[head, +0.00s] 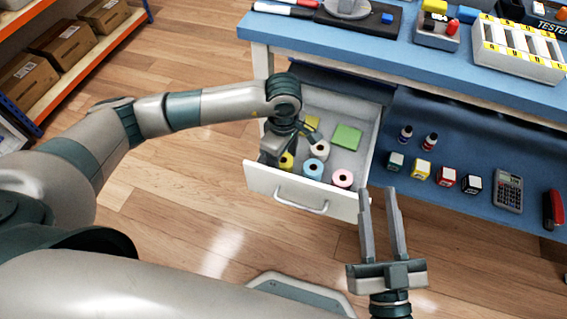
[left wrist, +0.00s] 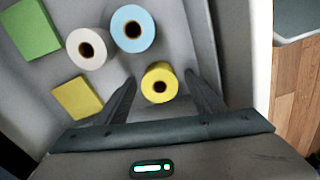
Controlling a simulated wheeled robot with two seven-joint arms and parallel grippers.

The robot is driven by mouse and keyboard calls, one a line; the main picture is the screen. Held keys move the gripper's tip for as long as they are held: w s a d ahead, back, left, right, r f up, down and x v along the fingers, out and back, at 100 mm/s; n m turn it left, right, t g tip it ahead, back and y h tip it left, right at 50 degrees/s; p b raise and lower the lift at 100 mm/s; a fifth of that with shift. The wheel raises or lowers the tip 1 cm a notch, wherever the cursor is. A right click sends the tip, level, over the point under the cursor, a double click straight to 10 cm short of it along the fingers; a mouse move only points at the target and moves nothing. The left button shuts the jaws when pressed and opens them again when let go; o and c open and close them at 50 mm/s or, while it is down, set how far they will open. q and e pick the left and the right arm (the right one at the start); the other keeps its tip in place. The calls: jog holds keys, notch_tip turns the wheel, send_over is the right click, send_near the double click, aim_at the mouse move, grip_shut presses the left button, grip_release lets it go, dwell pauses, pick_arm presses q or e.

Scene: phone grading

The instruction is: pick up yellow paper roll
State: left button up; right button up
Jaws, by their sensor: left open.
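The yellow paper roll (left wrist: 160,82) stands on end in the open drawer. In the left wrist view it sits between the two fingers of my left gripper (left wrist: 158,95), which are open with space on both sides of it. In the head view the yellow roll (head: 287,161) is partly hidden by my left gripper (head: 282,160), which reaches down into the drawer's left front corner. My right gripper (head: 382,222) is open and empty, in front of the drawer's right side.
The drawer (head: 290,188) also holds a white roll (head: 320,149), a blue roll (head: 313,169), a pink roll (head: 343,178), a green pad (head: 346,137) and a yellow pad (left wrist: 78,98). The drawer's walls are close to my left gripper. The blue workbench (head: 400,60) is above.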

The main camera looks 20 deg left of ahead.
aim_at(284, 159)
dwell(0.3)
pick_arm(q)
jog(key=c, duration=1.2)
jog(key=shift+r, duration=0.15)
